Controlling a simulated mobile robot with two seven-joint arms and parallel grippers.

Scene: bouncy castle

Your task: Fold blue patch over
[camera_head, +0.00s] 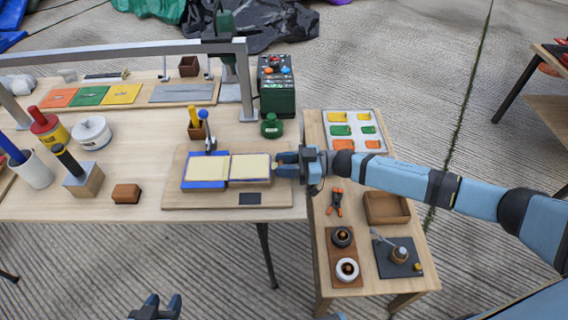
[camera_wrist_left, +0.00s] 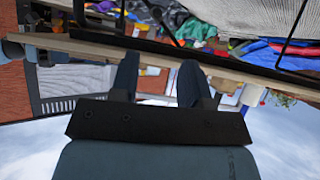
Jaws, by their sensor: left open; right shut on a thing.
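The blue patch (camera_head: 205,185) lies flat on a wooden board (camera_head: 180,200) on the table, its blue showing around a cream panel (camera_head: 207,166). A second cream panel (camera_head: 250,167) lies directly to its right; I cannot tell whether it belongs to the same patch. My right gripper (camera_head: 285,164) is at this right panel's right edge, shut on what appears to be that edge; the jaws hide the grip point. My left gripper (camera_head: 158,308) is open and empty, low in the head view, away from the patch. Its two fingers also show in the left wrist view (camera_wrist_left: 158,80), with nothing between them.
A small tool (camera_head: 210,145) stands at the patch's back edge. A brown block (camera_head: 126,193) lies to the left. A dark green control box (camera_head: 276,88) and a green weight (camera_head: 271,127) stand behind. A metal frame (camera_head: 130,60) spans the table's back.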

